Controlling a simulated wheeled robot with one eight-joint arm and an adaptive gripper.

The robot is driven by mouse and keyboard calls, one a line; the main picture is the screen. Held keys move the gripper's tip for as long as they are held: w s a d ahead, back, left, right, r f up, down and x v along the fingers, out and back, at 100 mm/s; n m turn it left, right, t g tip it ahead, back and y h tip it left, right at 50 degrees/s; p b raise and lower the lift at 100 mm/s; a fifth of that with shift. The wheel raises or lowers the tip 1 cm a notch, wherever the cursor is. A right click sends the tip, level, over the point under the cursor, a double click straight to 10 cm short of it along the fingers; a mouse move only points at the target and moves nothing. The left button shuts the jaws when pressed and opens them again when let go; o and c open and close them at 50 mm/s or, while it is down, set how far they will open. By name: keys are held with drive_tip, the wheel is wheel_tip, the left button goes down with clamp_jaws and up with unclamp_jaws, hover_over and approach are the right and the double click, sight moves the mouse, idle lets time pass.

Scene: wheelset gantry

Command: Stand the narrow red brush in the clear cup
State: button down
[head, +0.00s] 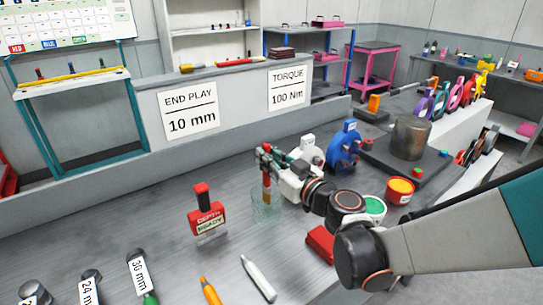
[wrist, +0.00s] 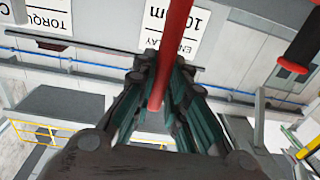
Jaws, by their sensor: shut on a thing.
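My gripper (head: 266,165) is shut on the narrow red brush (wrist: 171,55), whose red shaft runs between the fingers in the wrist view. In the head view a short reddish-brown length of the brush (head: 266,187) hangs roughly upright below the fingers. The clear cup (head: 262,210) stands on the grey bench directly below my gripper. The brush's lower end overlaps the upper part of the cup; I cannot tell how deep inside the rim it is. The cup does not show clearly in the wrist view.
A red depth gauge block (head: 207,222) stands left of the cup. A white marker (head: 258,278) and an orange one (head: 210,291) lie in front. A red box (head: 321,243), a green-topped tin (head: 374,208) and a blue clamp-like part (head: 343,150) are to the right.

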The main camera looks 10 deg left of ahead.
drive_tip(key=shift+f+b, duration=0.4)
drive_tip(key=shift+f, duration=0.15)
drive_tip(key=c, duration=1.5)
unclamp_jaws()
drive_tip(key=shift+c, duration=0.2)
drive_tip(key=v, duration=1.2)
drive_tip(key=shift+r, duration=0.1)
